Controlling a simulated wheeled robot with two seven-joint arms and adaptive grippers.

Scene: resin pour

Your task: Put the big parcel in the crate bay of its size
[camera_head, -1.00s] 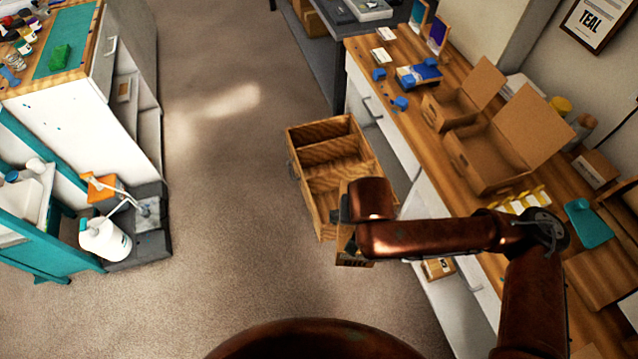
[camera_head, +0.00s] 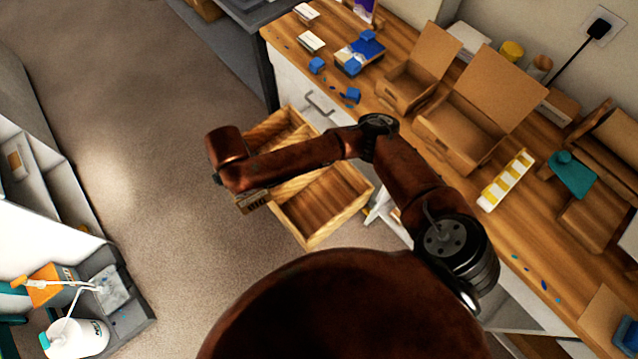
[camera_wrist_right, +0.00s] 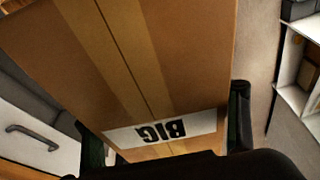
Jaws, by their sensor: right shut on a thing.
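The big parcel (camera_wrist_right: 190,50) is a brown cardboard box with tape and a white label reading BIG. It fills most of the right wrist view. My right gripper (camera_wrist_right: 168,132) is shut on it, one finger at each side. In the head view only a small labelled edge of the parcel (camera_head: 253,204) shows under my arm. The wooden crate (camera_head: 345,217) is on the floor beside the counter, with a divider between a far bay and a larger near bay. My arm crosses over it. The parcel is at the crate's left side; its height over the rim is unclear. My left gripper is not in view.
The wooden counter (camera_head: 400,115) stands to the right, with open cardboard boxes (camera_head: 460,130) and a yellow-and-white strip (camera_head: 507,180) on it. At the lower left are a white jug (camera_head: 78,340) and a grey tray (camera_head: 112,290). The carpet (camera_head: 150,130) left of the crate is clear.

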